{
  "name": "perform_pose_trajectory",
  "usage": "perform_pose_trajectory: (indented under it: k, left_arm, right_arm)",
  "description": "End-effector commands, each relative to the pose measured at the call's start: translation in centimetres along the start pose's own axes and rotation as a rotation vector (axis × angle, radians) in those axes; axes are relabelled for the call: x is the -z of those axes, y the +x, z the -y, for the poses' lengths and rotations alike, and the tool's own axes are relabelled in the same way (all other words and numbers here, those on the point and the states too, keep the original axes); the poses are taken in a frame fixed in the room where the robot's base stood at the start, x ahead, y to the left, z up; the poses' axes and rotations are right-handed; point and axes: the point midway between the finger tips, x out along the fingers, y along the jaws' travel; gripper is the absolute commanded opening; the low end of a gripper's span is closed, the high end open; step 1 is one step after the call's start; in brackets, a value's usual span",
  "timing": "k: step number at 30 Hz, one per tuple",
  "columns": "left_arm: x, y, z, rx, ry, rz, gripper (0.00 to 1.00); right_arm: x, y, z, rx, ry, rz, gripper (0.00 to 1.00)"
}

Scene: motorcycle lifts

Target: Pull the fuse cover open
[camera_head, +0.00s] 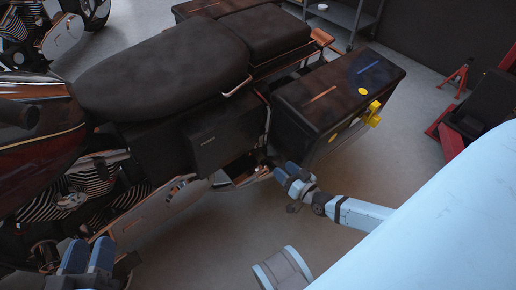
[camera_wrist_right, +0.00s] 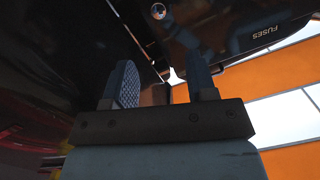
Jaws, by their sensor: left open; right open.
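The fuse cover (camera_head: 222,145) is a dark, flat panel with small lettering on the motorcycle's side below the seat. It looks closed. In the right wrist view the lettering "FUSES" shows on the cover (camera_wrist_right: 240,20) at the upper right. My right gripper (camera_head: 286,173) is open and empty, just right of the cover's lower right corner in the head view. In the right wrist view its two fingers (camera_wrist_right: 163,82) stand apart with nothing between them. Whether a finger touches the cover cannot be told. My left gripper (camera_head: 89,256) is open at the lower left, by the engine.
The motorcycle's seat (camera_head: 165,70) lies above the cover. A dark side case (camera_head: 335,92) with a yellow latch sits right of it, above my right gripper. The engine (camera_head: 75,195) is at the left. Grey floor below the cover is free.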

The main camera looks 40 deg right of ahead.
Motion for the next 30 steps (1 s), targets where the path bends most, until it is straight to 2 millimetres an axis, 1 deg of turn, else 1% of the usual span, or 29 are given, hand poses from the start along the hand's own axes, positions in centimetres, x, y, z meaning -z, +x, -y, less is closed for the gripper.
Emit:
perform_pose_trajectory:
  k: [5, 8, 12, 16, 21, 24, 27, 30]
  left_arm:
    - [-0.8, 0.0, 0.1, -0.005, -0.002, 0.015, 0.43]
    - [-1.6, 0.0, 0.2, -0.008, -0.002, 0.040, 0.43]
    - [-3.2, 0.1, 0.4, -0.013, -0.002, 0.089, 0.43]
    - [-3.6, 0.3, 0.8, -0.017, 0.035, 0.086, 0.43]
    - [-3.2, 0.6, 1.4, -0.018, 0.105, 0.048, 0.43]
    - [-3.1, 0.7, 1.6, -0.018, 0.131, 0.032, 0.43]
    - [-2.9, 0.8, 1.7, -0.019, 0.147, 0.021, 0.43]
    - [-2.7, 0.9, 1.8, -0.019, 0.155, 0.016, 0.43]
  right_arm:
    - [-0.2, 1.3, -0.3, -0.003, 0.001, -0.007, 0.52]
    - [-0.3, 2.9, -0.3, -0.002, 0.001, -0.008, 0.52]
    - [-0.3, 6.0, -0.3, -0.001, 0.002, -0.008, 0.52]
    - [-0.3, 8.8, -0.3, -0.002, 0.001, -0.008, 0.52]
    - [-0.3, 11.7, -0.3, -0.002, 0.001, -0.006, 0.52]
    - [-0.2, 12.8, -0.3, -0.003, 0.001, -0.005, 0.52]
    - [-0.1, 13.5, -0.3, -0.002, 0.000, -0.005, 0.52]
    - [-0.1, 13.8, -0.2, -0.002, 0.000, -0.004, 0.52]
